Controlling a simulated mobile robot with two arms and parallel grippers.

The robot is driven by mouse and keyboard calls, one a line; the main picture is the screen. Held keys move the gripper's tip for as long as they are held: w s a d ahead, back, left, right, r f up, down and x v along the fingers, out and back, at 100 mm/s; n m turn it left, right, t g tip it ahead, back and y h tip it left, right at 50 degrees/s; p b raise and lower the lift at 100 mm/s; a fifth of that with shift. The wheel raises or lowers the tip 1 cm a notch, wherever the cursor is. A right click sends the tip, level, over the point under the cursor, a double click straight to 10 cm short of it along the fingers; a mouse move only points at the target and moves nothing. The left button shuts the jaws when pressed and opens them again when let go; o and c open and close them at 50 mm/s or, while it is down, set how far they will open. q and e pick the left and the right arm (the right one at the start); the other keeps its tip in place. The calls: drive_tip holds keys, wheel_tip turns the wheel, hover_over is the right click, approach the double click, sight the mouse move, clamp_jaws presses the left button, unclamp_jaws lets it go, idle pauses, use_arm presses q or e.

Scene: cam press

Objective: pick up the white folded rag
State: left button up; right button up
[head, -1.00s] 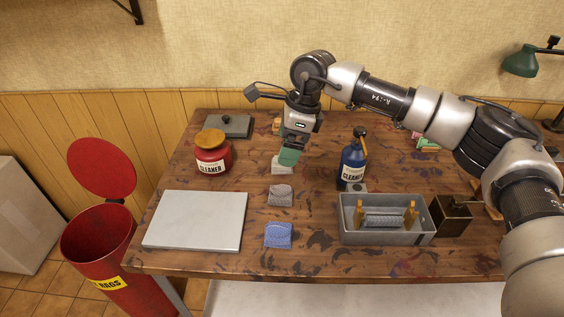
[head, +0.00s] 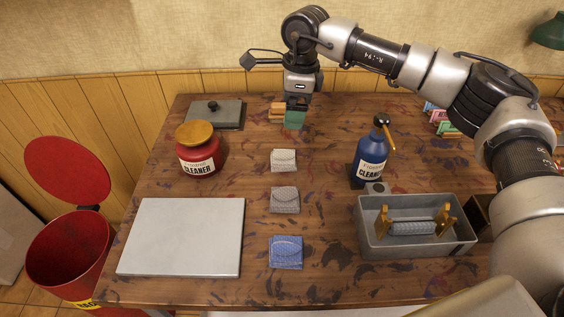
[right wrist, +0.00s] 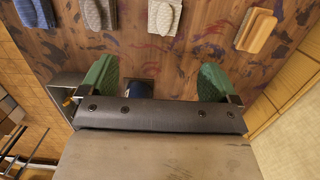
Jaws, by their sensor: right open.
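The white folded rag (head: 284,160) lies flat on the wooden table, the farthest back in a column with a grey folded rag (head: 285,199) and a blue folded rag (head: 286,252). The white rag (right wrist: 164,17) shows there at the top edge, partly cut off and apart from the fingers. My left gripper is not in view.
A red cleaner jar (head: 199,157) and a pale flat plate (head: 182,237) are on the left. A blue cleaner bottle (head: 370,157) and a grey tray (head: 373,242) with a roller are on the right. A red bin (head: 62,250) stands beside the table.

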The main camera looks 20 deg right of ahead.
drive_tip(key=f+b, duration=0.2)
drive_tip(key=f, duration=0.2)
drive_tip(key=shift+w+f+b, duration=0.2)
drive_tip(key=shift+b, duration=0.2)
hover_over(284, 151)
drive_tip(key=f, duration=0.4)
drive_tip(key=shift+s+d+f+p, duration=0.2)
drive_tip(key=shift+s+d+p, duration=0.2)
drive_tip(key=f, duration=0.3)
drive_tip(key=f+p, duration=0.1)
drive_tip(key=shift+w+a+f, duration=0.35)
drive_tip(key=shift+a, duration=0.05)
drive_tip(key=shift+f, duration=0.55)
drive_tip(key=c, duration=1)
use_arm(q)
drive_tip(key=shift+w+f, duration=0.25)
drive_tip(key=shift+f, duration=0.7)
use_arm(e)
drive_tip(key=shift+r, duration=0.15)
